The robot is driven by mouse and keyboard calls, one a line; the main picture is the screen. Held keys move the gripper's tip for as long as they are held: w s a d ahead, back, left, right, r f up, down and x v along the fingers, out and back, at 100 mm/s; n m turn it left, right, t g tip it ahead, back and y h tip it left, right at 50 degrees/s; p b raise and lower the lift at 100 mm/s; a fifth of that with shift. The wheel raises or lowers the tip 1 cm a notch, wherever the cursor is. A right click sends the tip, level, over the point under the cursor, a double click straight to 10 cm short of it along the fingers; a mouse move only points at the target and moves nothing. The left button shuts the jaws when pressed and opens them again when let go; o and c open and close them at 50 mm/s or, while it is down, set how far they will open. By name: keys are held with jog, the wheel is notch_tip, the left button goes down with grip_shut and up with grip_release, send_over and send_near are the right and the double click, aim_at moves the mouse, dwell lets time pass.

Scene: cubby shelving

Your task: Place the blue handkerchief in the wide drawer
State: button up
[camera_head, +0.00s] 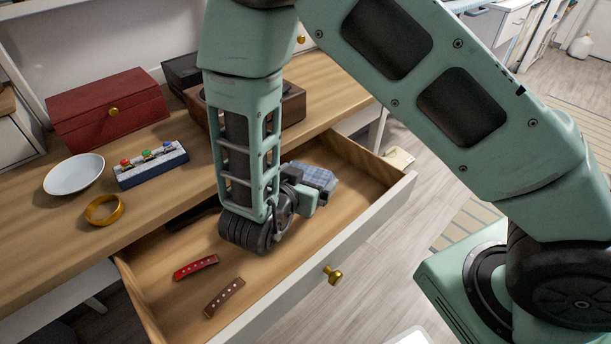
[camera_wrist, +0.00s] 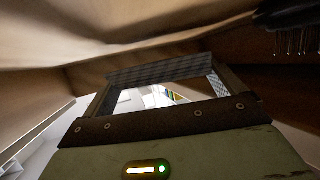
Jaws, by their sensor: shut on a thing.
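The wide drawer (camera_head: 330,235) is pulled open, with its pale front and brass knob facing the lower right. The blue handkerchief (camera_head: 316,176), a checked folded cloth, is inside the drawer's outline near its right end. My gripper (camera_head: 308,194) is low in the drawer and shut on the handkerchief. In the wrist view the handkerchief (camera_wrist: 158,69) spans between the fingers as a grey-blue checked strip. The wooden drawer surface fills the top of that view. I cannot tell whether the cloth touches the drawer floor.
A red pocketknife (camera_head: 195,268) and a brown one (camera_head: 223,297) lie in the drawer. A dark object (camera_head: 190,216) lies at its back, partly hidden. On the tabletop are a red box (camera_head: 108,110), white dish (camera_head: 74,174), gold ring (camera_head: 104,210) and button block (camera_head: 151,164).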

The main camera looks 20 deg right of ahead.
jog(key=shift+f, duration=0.3)
jog(key=o, duration=0.6)
jog(key=shift+s+f, duration=0.15)
jog(key=shift+r, duration=0.5)
jog(key=p+v, duration=0.2)
jog(key=v, duration=1)
jog(key=shift+w+r, duration=0.25)
jog(key=shift+r, duration=0.1)
